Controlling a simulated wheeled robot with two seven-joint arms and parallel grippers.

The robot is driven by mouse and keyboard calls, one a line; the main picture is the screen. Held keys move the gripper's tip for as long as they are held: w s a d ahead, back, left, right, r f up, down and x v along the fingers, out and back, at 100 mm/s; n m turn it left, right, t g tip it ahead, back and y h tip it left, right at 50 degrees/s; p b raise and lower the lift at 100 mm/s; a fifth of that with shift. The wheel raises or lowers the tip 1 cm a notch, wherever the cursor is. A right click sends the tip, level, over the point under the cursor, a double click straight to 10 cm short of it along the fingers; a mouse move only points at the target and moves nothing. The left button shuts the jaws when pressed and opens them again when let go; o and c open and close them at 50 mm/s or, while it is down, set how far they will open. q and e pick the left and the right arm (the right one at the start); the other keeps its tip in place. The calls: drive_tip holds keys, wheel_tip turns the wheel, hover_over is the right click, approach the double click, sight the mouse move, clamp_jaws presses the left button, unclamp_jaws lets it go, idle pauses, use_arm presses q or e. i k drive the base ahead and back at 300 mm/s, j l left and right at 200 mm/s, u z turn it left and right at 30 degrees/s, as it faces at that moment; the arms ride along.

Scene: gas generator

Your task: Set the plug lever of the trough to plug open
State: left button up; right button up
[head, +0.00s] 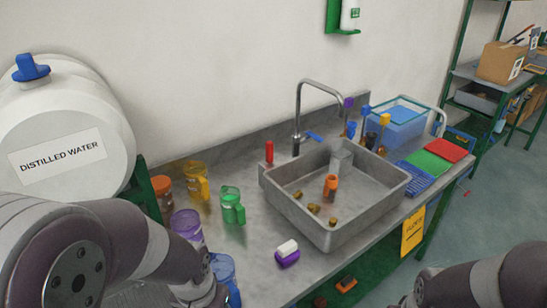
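The trough (340,237) is a grey metal sink set in the bench, right of the middle in the head view. A small upright red handle (269,152) stands at its back left corner; it looks like the plug lever, but I cannot be sure. A tall curved tap (298,112) rises behind the trough, with a blue handle (314,136) at its base. An orange-topped item (331,183) and several small brownish pieces (313,208) are inside the trough. My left arm comes in at the lower left and my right arm at the lower right. Neither gripper shows.
Coloured cups, including a green one (232,205) and a yellow one (195,180), stand left of the trough. A white-and-purple block (287,252) lies in front of them. A distilled water tank (65,130) fills the left. Racks (421,178) and a blue tub (400,122) stand right.

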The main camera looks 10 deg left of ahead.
sight(269, 145)
drive_tip(key=i+l+u, duration=0.15)
drive_tip(key=u, duration=0.25)
drive_tip(key=i+l+u, duration=0.15)
drive_tip(key=u, duration=0.2)
drive_tip(key=l+u, duration=0.4)
drive_tip(key=i+j, duration=0.05)
